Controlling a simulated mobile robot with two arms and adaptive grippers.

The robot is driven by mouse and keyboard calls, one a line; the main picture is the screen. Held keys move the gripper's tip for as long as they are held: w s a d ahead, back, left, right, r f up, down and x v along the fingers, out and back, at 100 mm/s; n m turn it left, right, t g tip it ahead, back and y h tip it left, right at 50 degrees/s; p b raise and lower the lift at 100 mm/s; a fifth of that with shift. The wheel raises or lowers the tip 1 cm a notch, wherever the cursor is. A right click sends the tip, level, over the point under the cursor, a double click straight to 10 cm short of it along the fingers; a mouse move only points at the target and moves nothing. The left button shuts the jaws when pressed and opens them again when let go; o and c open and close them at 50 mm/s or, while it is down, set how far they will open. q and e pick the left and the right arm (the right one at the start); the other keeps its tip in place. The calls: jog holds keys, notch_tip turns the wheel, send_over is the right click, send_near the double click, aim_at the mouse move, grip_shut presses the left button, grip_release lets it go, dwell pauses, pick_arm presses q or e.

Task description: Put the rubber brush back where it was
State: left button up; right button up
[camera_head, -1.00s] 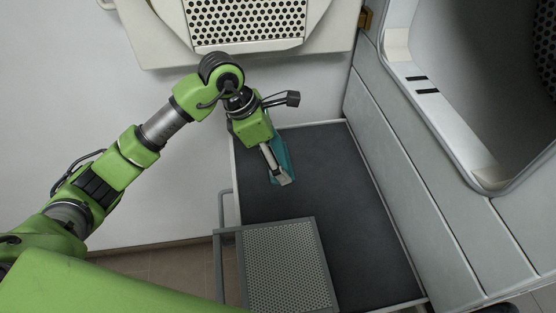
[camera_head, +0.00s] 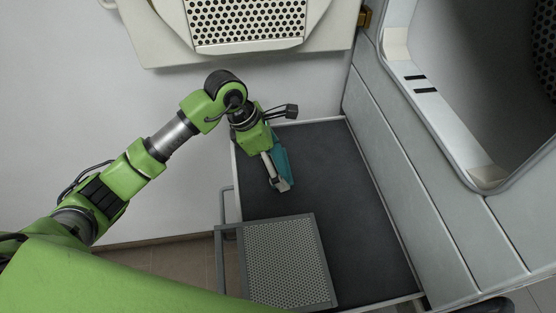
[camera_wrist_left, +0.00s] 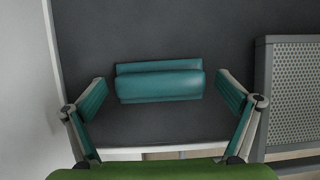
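The rubber brush, a teal block with a ridge along its length (camera_wrist_left: 160,82), shows in the left wrist view over the dark mat. In the head view it appears as a teal strip (camera_head: 284,166) beside my left gripper (camera_head: 274,168). In the wrist view the two teal-padded fingers of my left gripper (camera_wrist_left: 160,98) stand wide apart, one off each end of the brush, with gaps on both sides. The brush seems to lie on the mat; its underside is hidden. My right gripper is not in view.
The dark mat (camera_head: 340,205) lines a shallow tray with a pale rim. A perforated metal box (camera_head: 285,262) stands at its near end. Grey panels (camera_head: 425,185) and a large round opening (camera_head: 490,90) bound the right. A perforated panel (camera_head: 247,22) hangs on the wall behind.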

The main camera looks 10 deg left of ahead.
pick_arm(q)
jog(key=shift+r, duration=0.1)
jog(key=shift+a+r, duration=0.1)
jog(key=shift+r, duration=0.15)
jog(key=b+v, duration=0.1)
jog(key=v, duration=1)
jog(key=shift+r+b, duration=0.3)
jog(key=shift+b, duration=0.1)
jog(key=shift+s+f, duration=0.1)
